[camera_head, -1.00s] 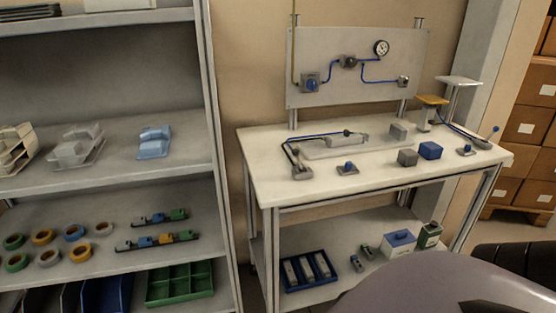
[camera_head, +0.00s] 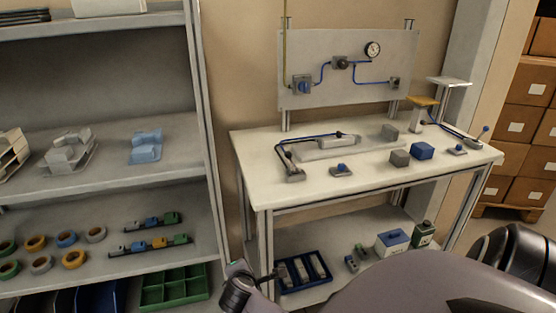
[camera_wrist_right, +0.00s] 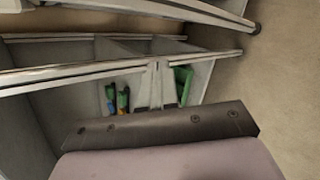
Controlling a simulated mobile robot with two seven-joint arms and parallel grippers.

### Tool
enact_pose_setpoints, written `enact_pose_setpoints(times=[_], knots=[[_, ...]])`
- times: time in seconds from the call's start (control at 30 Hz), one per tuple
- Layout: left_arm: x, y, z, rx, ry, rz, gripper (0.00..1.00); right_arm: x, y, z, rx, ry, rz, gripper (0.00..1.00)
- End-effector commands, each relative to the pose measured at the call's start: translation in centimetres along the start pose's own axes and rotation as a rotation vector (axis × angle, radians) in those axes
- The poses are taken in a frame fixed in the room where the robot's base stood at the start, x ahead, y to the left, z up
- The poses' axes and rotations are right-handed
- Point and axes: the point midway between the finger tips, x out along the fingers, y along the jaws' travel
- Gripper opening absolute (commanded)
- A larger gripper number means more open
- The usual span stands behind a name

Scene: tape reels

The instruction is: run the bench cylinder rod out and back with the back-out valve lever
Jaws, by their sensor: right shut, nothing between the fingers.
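The bench cylinder (camera_head: 318,144) lies on a pale plate on the white bench top, with dark blue hoses along it. The hoses run left to a small grey valve block (camera_head: 294,174) with a short dark lever at the bench's front left. A lever with a blue ball end (camera_head: 484,130) stands at the bench's right end. I cannot tell which is the back-out valve lever, nor how far the rod is out. My right gripper (camera_wrist_right: 157,68) shows in the right wrist view, shut and empty, away from the bench top.
Small blue-knobbed blocks (camera_head: 341,170) (camera_head: 457,150), grey blocks (camera_head: 399,158) and a blue block (camera_head: 423,151) stand on the bench. A gauge panel (camera_head: 320,90) rises behind. A shelf rack (camera_head: 190,170) stands left. The lower shelf holds a blue tray (camera_head: 280,276).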

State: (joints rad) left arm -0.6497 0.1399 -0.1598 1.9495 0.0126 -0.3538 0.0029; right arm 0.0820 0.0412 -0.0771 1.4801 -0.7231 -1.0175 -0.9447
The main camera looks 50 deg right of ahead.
Motion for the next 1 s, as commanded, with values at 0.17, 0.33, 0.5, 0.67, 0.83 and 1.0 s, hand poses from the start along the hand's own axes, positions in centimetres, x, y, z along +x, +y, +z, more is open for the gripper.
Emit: enact_pose_setpoints(times=[0.17, 0.33, 0.5, 0.67, 0.83, 1.0], knots=[[-0.1, 0.0, -0.2, 0.000, 0.000, 0.000, 0.65, 0.0, 8.9, 3.9, -0.324, -0.298, -0.050, 0.00], [-0.2, 0.0, -0.3, 0.000, 0.000, 0.000, 0.65, -2.4, 15.6, 7.4, -0.545, -0.525, -0.174, 0.00], [-0.3, 0.0, -0.4, 0.000, 0.000, 0.000, 0.65, -5.3, 20.0, 9.7, -0.669, -0.666, -0.296, 0.00], [-0.3, 0.0, -0.4, 0.000, 0.000, 0.000, 0.65, -6.8, 21.7, 10.7, -0.718, -0.721, -0.360, 0.00], [-0.3, 0.0, -0.4, 0.000, 0.000, -0.001, 0.65, -7.0, 21.9, 10.9, -0.727, -0.731, -0.371, 0.00], [-0.3, 0.0, -0.4, 0.000, 0.000, -0.001, 0.65, -7.0, 21.9, 10.8, -0.726, -0.730, -0.369, 0.00]])
